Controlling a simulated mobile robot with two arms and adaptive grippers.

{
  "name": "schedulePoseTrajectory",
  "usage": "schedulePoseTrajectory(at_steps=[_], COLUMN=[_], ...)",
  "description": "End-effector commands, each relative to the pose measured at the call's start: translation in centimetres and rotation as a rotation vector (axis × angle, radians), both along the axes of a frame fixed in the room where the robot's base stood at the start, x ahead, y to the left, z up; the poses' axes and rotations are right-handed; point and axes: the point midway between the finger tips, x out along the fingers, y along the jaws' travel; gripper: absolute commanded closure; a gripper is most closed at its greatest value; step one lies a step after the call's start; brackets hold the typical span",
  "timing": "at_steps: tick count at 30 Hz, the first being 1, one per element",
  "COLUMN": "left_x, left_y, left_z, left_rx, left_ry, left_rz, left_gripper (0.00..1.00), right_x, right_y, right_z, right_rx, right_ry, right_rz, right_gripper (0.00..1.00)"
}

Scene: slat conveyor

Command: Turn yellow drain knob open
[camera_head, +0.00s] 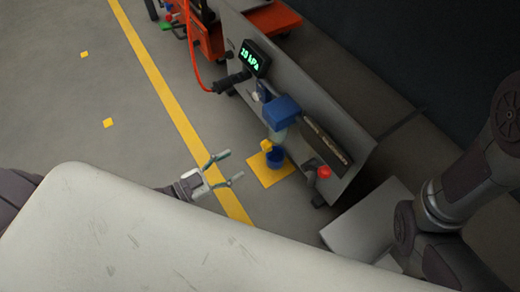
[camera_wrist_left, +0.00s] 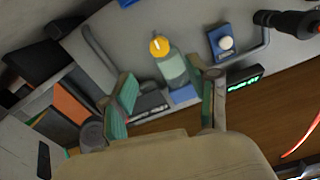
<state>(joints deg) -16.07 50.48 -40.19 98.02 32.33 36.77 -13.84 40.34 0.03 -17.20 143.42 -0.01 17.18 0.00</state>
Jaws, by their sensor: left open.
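The yellow drain knob (camera_head: 266,146) sits at the bottom of a clear bowl (camera_head: 278,134) under a blue filter head (camera_head: 282,110) on the grey conveyor side. In the left wrist view the yellow knob (camera_wrist_left: 159,45) appears at the end of the clear bowl (camera_wrist_left: 172,70), between and beyond the fingers. My left gripper (camera_head: 234,165) is open and empty, to the left of the knob and apart from it. Its green-padded fingers also show in the left wrist view (camera_wrist_left: 163,80). My right arm shows at the right, but its gripper is out of view.
A blue cup (camera_head: 275,159) stands on a yellow floor square (camera_head: 270,174) below the knob. A red button (camera_head: 324,172) is right of it. A lit green kPa display (camera_head: 255,58) and black-handled lever (camera_head: 232,82) are above.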

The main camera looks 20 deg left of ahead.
Motion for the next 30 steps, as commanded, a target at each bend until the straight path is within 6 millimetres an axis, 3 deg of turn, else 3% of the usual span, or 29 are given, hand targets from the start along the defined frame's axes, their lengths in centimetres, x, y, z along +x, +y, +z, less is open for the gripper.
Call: schedulePoseTrajectory(at_steps=[3,12,26,30], left_x=[2.2,6.4,7.6,7.6], left_y=[-1.8,-5.0,-6.0,-6.0], left_z=[-0.3,-0.2,0.0,0.0], left_rx=[-0.004,-0.001,0.002,0.002], left_ry=[-0.006,-0.004,0.0,-0.001], left_rz=[0.0,-0.001,-0.002,-0.002], left_gripper=[0.4,0.4,0.4,0.59], right_x=[0.1,0.3,0.3,0.3], right_y=[0.0,0.0,0.0,0.0], right_z=[-1.6,-3.5,-3.9,-3.9], right_rx=[0.0,0.0,0.0,0.0], right_ry=[0.002,0.007,0.008,0.008], right_rz=[0.0,-0.001,-0.001,-0.001], right_gripper=[1.0,1.0,1.0,1.0])
